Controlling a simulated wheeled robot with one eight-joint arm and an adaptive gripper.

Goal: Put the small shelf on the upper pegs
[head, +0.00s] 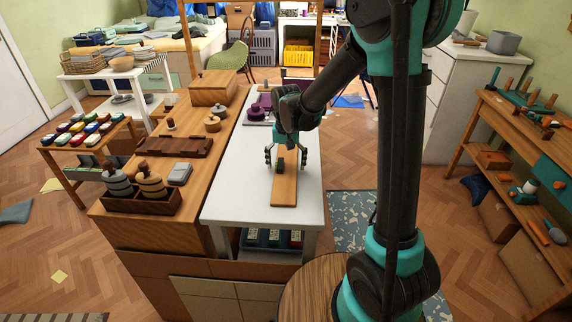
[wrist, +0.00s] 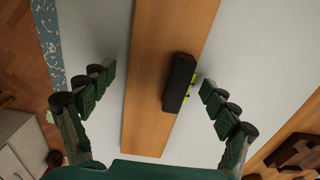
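A long flat wooden board, which looks like the small shelf (head: 285,190), lies on the white table. It also shows in the wrist view (wrist: 165,60). A small black block with yellow-green parts (wrist: 180,83) sits on the board near its right edge in the wrist view. My gripper (head: 286,158) is over the board, with its fingers spread. In the wrist view its fingertips (wrist: 158,80) stand on either side of the board and block, with gaps on both sides. Upright wooden posts (head: 187,45) stand beyond the table; I cannot make out the upper pegs.
The white table (head: 232,185) has bare space left of the board. A purple-topped object (head: 258,108) is at its far end. A wooden counter (head: 195,190) with a box (head: 212,88), trays and pots adjoins on the left. A workbench (head: 530,135) stands at right.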

